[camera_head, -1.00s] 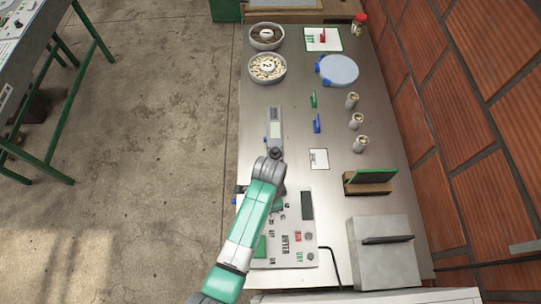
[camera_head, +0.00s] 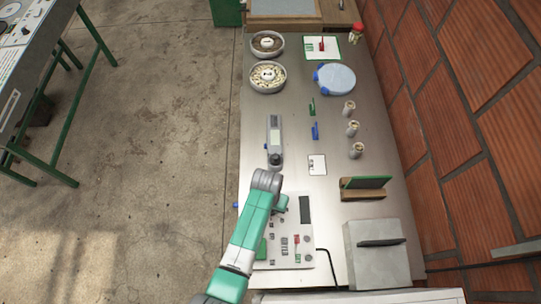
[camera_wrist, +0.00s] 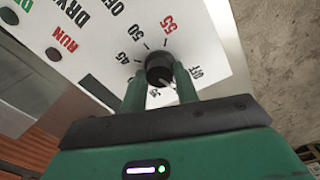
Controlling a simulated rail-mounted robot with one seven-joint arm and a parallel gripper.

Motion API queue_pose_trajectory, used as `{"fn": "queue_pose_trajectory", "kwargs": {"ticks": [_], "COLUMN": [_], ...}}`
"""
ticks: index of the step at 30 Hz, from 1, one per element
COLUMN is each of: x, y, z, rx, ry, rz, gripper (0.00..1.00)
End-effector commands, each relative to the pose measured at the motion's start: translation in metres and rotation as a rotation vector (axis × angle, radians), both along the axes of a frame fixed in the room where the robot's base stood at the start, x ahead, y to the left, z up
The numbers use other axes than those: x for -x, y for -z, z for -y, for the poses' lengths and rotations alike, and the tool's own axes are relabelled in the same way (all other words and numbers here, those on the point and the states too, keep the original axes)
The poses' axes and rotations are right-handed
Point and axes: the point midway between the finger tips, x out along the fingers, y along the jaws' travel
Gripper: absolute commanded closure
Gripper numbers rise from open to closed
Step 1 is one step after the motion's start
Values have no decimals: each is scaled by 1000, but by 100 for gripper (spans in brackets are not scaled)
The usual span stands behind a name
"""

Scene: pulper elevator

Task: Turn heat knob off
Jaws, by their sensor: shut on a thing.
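The heat knob (camera_wrist: 158,67) is a small round black knob on a white panel, shown in the wrist view. Printed labels 45, 50, 55 and OFF stand around it, with OFF at the lower right. My gripper (camera_wrist: 160,78) has its two green fingers on either side of the knob, shut on it. The knob's pointer cannot be made out clearly. In the head view the white control panel (camera_head: 297,232) lies at the near end of the steel table. There my arm hides the knob and most of my gripper.
A grey handheld device (camera_head: 274,135) lies just beyond the panel. A grey box (camera_head: 380,255) and a wooden stand (camera_head: 363,194) are on the right. Two bowls (camera_head: 267,77) sit at the far left. The brick wall (camera_head: 470,130) borders the table's right side.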

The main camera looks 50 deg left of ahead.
Motion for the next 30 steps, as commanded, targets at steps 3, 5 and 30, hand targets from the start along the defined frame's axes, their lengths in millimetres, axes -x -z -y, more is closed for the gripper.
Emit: {"fn": "queue_pose_trajectory", "kwargs": {"ticks": [3, 5, 30], "x": [0, 0, 0], "y": [-2, -2, -1], "z": [1, 0, 0], "rx": [1, 1, -1], "ry": [-103, -158, -548], "rz": [0, 1, 1], "gripper": [93, 93, 93]}}
